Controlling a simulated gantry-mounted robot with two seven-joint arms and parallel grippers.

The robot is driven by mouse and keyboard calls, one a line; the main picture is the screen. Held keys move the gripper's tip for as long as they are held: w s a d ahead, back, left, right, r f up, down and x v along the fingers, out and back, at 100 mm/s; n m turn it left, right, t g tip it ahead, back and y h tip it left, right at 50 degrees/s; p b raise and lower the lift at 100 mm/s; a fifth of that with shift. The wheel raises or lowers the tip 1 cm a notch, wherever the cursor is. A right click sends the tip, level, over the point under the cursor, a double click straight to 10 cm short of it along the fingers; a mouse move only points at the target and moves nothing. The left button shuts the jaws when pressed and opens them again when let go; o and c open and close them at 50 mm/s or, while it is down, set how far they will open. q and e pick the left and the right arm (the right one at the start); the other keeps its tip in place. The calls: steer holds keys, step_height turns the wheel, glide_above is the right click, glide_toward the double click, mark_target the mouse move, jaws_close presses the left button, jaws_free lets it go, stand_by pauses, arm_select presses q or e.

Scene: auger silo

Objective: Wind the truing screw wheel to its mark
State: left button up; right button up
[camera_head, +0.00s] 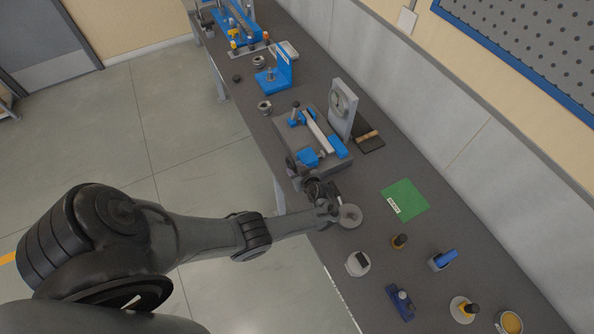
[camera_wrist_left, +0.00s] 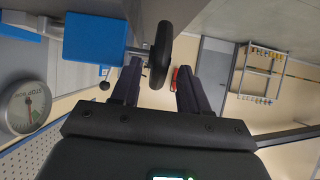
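The dark screw wheel (camera_head: 291,165) sits at the near end of the grey fixture with blue blocks (camera_head: 325,143) on the bench. In the left wrist view the wheel (camera_wrist_left: 160,52) shows edge-on, on a short metal shaft from a blue block (camera_wrist_left: 95,38). My left gripper (camera_head: 301,180) is at the wheel; its fingers (camera_wrist_left: 158,78) are open, one on each side of the rim, with gaps showing. Contact cannot be seen. No mark on the wheel can be made out. My right gripper is not in view.
A round dial (camera_wrist_left: 25,107) stands beside the fixture, on a grey upright plate (camera_head: 342,108) in the head view. A green mat (camera_head: 405,199), a round grey dish (camera_head: 350,216) and several small tools lie on the near bench. Another blue stand (camera_head: 273,80) is farther back.

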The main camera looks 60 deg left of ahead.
arm_select(q)
steer(key=p+v, duration=0.1)
steer(key=v, duration=0.9)
steer(key=shift+d+r+p, duration=0.3)
steer(key=shift+p, duration=0.05)
steer(key=shift+s, duration=0.1)
